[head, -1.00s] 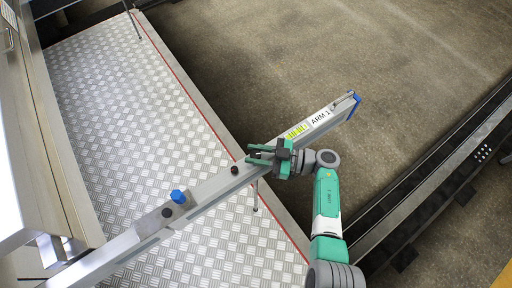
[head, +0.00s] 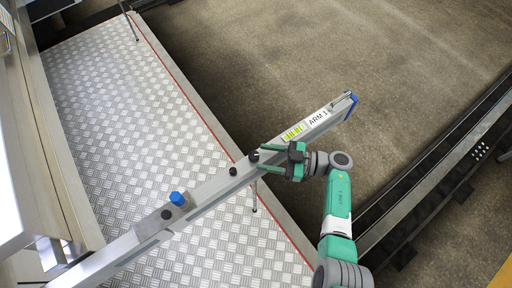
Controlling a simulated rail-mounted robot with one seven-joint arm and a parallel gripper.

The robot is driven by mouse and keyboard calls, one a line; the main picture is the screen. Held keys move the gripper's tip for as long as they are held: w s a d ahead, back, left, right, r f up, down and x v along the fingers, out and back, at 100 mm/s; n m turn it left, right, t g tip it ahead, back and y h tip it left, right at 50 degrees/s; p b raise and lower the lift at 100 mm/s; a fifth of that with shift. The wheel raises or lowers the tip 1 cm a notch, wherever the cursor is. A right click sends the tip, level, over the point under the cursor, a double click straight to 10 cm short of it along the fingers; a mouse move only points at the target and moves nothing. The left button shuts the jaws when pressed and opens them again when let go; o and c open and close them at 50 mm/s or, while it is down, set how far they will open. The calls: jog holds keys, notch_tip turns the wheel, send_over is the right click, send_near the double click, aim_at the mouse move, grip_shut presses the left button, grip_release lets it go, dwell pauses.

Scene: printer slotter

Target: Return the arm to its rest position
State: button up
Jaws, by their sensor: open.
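My gripper (head: 265,161) is in the head view, near the middle, at the end of my green and grey arm. Its two fingers point left and are apart, with nothing seen between them except a black knob (head: 253,157) of the bar just at the fingertips. The long grey metal bar (head: 214,187) marked "ARM 1" runs diagonally below and beside the gripper. I cannot tell whether the fingers touch the knob or the bar.
The bar carries a blue knob (head: 177,198) and further black knobs. A checkered metal platform (head: 120,110) with a red edge line lies at left. Brown floor (head: 330,50) is open at upper right. A dark rail (head: 440,165) runs along the right. A pale machine body (head: 40,130) stands far left.

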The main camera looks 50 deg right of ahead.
jog(key=v, duration=0.3)
jog(key=shift+s+d, duration=0.1)
jog(key=shift+s, duration=0.15)
dwell(0.4)
